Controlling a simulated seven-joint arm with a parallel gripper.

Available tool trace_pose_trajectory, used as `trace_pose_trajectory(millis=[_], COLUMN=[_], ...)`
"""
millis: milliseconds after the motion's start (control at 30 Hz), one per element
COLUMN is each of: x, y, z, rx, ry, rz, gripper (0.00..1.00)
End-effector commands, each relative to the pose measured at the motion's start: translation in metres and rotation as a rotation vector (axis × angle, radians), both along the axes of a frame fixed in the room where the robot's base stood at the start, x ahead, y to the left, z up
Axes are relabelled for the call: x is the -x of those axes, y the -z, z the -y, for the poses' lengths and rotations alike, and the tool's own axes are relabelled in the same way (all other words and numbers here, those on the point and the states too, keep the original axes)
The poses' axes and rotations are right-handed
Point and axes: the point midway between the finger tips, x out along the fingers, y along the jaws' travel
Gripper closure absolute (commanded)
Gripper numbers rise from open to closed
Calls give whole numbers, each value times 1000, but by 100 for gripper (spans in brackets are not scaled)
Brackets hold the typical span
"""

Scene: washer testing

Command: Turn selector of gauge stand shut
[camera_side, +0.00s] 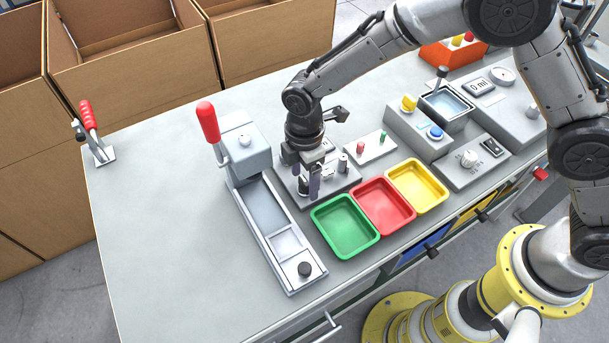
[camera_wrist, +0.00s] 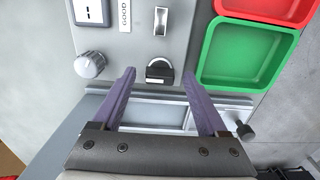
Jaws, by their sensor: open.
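My gripper (camera_side: 308,188) is open, pointing down over a grey panel (camera_side: 341,183) with several controls. In the wrist view its purple fingers (camera_wrist: 158,72) are spread on either side of a dark selector knob (camera_wrist: 160,72) with a silver grip. Nothing is held, and contact with the knob cannot be told. A ribbed silver knob (camera_wrist: 90,65) is on the same panel to the left, and a small lever switch (camera_wrist: 162,22) is above. I cannot tell which unit is the gauge stand.
Green (camera_side: 345,226), red (camera_side: 384,205) and yellow (camera_side: 417,185) trays sit right of the panel. A press with a red-handled lever (camera_side: 208,122) stands close on the left. A red toggle clamp (camera_side: 88,115) is at the far left. The table's left front is clear.

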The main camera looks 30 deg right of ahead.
Motion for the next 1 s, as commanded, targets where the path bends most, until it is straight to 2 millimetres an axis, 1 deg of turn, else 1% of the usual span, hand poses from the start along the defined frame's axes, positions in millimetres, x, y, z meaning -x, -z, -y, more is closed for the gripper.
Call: trace_pose_trajectory(millis=[167, 200, 267, 300, 467, 600, 633, 833, 1000], x=[0, 0, 0, 0, 0, 0, 0, 0, 0], y=[0, 0, 0, 0, 0, 0, 0, 0, 0], z=[0, 0, 0, 0, 0, 0, 0, 0, 0], rx=[0, 0, 0, 0, 0, 0, 0, 1, 1], ry=[0, 0, 0, 0, 0, 0, 0, 7, 51], rz=[0, -1, -1, -1, -1, -1, -1, -1, -1], gripper=[24, 26, 36, 44, 72, 98, 100, 100, 100])
